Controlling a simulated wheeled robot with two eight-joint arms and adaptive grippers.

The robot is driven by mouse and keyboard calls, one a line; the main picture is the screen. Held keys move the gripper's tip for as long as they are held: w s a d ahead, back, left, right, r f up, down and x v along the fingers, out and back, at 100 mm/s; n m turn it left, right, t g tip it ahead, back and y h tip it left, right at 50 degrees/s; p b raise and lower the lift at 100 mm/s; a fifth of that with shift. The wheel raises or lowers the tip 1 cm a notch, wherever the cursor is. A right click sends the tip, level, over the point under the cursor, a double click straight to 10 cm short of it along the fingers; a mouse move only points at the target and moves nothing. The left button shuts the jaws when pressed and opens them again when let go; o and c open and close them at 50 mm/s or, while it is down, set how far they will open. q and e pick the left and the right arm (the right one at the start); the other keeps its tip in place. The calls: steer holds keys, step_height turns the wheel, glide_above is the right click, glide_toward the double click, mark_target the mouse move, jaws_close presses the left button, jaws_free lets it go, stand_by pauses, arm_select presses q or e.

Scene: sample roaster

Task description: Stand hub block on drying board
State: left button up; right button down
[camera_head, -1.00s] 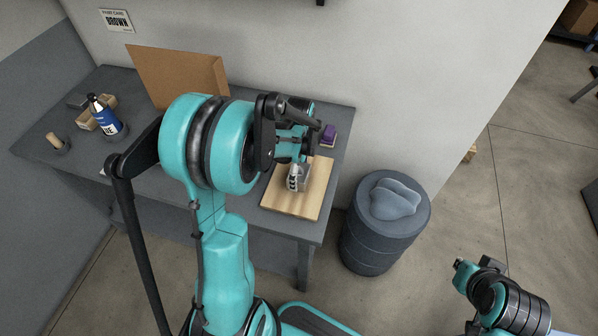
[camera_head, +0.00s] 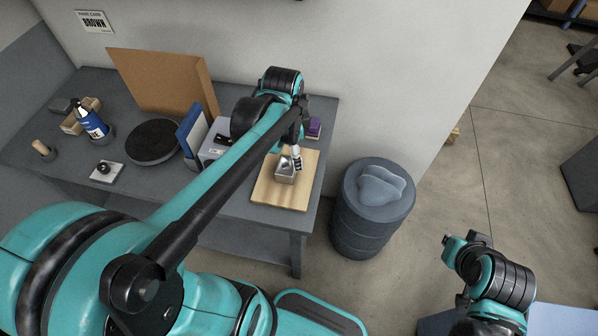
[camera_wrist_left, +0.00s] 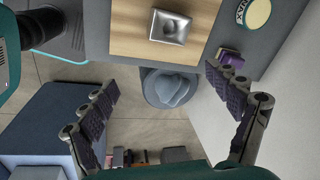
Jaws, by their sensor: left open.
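The hub block (camera_head: 285,170), a grey metallic block with a recess in its upper face, stands on the pale wooden drying board (camera_head: 300,192). The board lies at the right end of the grey table. My left gripper (camera_head: 297,157) is close to the block on its wall side in the head view. In the left wrist view the gripper (camera_wrist_left: 161,78) is open with nothing between its fingers. The block (camera_wrist_left: 170,27) sits apart from the fingertips there, on the board (camera_wrist_left: 125,32). My right arm shows at the lower right, but its gripper cannot be made out.
A purple-topped block (camera_head: 314,128) is behind the board. A dark drum (camera_head: 366,218) stands beside the table's right end. To the left are a blue bottle (camera_head: 91,120), a black round plate (camera_head: 153,141), a brown panel (camera_head: 165,80) and the wall.

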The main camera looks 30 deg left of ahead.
arm_select(q)
steer(key=s+d+r+n+t, duration=0.1)
steer(key=s+d+n+t, duration=0.3)
steer(key=s+d+n, duration=0.2)
steer(key=s+n, duration=0.2)
steer(key=n, duration=0.2)
steer(key=shift+s+d+t, duration=0.4)
steer(key=shift+r, duration=0.1)
step_height(320, 180, down, 5)
steer(key=b, duration=0.4)
steer(key=shift+r+b, duration=0.15)
steer(key=shift+b, duration=0.15)
